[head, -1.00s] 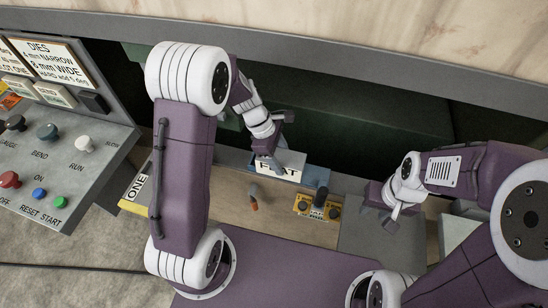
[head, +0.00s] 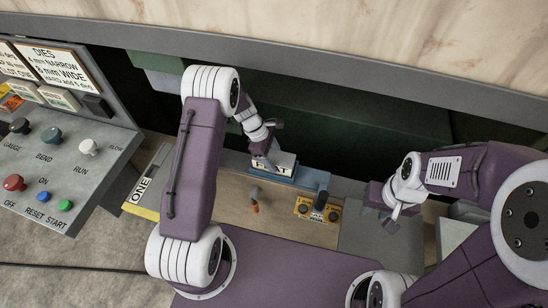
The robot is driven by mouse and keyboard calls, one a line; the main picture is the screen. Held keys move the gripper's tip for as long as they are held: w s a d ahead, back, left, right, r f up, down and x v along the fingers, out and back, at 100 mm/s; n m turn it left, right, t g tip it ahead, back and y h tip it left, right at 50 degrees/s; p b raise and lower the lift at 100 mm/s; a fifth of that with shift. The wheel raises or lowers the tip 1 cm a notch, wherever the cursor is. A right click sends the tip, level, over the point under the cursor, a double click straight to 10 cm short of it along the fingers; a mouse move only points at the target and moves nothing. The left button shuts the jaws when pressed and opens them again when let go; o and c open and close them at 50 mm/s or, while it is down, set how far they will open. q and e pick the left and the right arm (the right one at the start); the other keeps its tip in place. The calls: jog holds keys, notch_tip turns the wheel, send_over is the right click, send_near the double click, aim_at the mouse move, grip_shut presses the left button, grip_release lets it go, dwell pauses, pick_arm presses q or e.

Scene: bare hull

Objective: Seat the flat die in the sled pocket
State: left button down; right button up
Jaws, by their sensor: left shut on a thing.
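The flat die (head: 286,161) is a block with a white face lettered FLAT, partly covered by my gripper. My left gripper (head: 264,158) is shut on it from the left and above. The blue sled (head: 311,180) lies directly beneath and around the die on the tan bench. The die is at or just above the sled; its lower edge and the pocket are hidden, so I cannot tell whether it is seated. My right gripper (head: 393,214) hangs empty over the grey plate at the right; its jaw opening is unclear.
A small orange-tipped lever (head: 254,203) and a yellow block with black knobs (head: 317,210) stand on the bench in front of the sled. A control panel (head: 75,165) is at the left. A yellow-edged ONE plate (head: 141,190) lies beside it.

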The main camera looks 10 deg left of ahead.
pick_arm(q)
jog(key=shift+c, duration=2)
grip_release()
jog(key=shift+s+f, duration=0.1)
